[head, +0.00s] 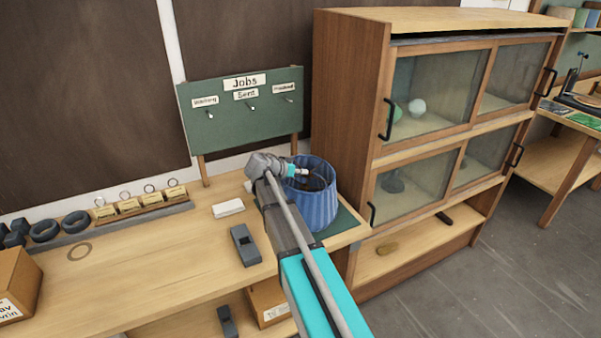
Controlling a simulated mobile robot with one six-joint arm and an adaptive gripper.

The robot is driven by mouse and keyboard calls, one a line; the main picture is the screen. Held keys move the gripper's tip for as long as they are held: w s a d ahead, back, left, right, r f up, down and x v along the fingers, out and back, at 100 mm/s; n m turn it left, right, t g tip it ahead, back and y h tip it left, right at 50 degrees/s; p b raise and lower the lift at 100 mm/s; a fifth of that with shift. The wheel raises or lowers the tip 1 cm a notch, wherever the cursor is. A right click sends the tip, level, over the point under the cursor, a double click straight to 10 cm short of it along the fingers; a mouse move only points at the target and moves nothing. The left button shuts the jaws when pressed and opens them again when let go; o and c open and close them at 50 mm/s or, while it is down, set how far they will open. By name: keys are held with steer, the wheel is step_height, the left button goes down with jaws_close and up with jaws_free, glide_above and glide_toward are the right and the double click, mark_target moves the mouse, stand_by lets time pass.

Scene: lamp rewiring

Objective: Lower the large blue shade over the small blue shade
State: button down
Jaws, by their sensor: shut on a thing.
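The large blue shade (318,208), pleated and wide at its open top, is at the right end of the workbench, over a dark green mat (347,226). It looks upright. My gripper (303,172) is at the shade's upper left rim and is shut on the large blue shade; my arm covers part of its left side. Some dark parts show inside the shade's top, too small to make out. I see no separate small blue shade; anything under or inside the large one is hidden. I cannot tell whether the large shade's lower edge touches the mat.
A green "Jobs" board (243,110) stands behind. A wooden cabinet (345,120) with glass doors rises close to the right. A white block (228,208) and a dark grey block (245,245) lie left of my arm. A rack of tags (130,206) is further left.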

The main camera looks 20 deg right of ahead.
steer(key=shift+f+b, duration=0.95)
steer(key=shift+f, duration=0.25)
steer(key=c, duration=0.7)
jaws_free()
steer(key=shift+r, duration=0.2)
